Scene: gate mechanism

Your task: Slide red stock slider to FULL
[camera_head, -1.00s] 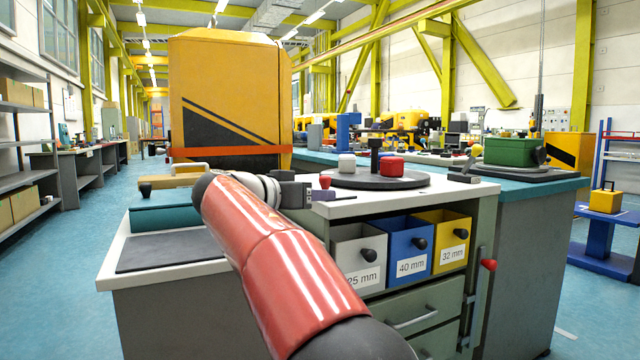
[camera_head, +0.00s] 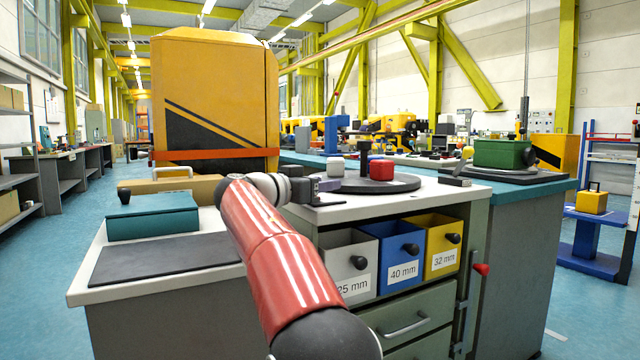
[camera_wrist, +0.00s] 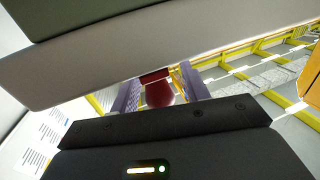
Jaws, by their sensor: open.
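In the wrist view a red knob (camera_wrist: 160,94) with a small red block behind it shows between the two purple-grey fingers of my gripper (camera_wrist: 161,88). The fingers are open, with a gap on each side of the knob; I cannot tell how deep it sits between them. A pale slab edge (camera_wrist: 190,45) crosses above it. In the head view my gripper (camera_head: 326,189) is at the white bench top, left of the turntable, and no knob shows beside it. Another red knob (camera_head: 481,269) is on the cabinet's right front edge, apart from my gripper. No FULL mark is legible.
A dark turntable (camera_head: 400,184) bears a white and a red piece just behind my gripper. Grey (camera_head: 347,268), blue (camera_head: 397,257) and yellow (camera_head: 441,247) bins sit below the bench top. A teal box (camera_head: 152,216) and dark mat (camera_head: 165,259) lie to the left.

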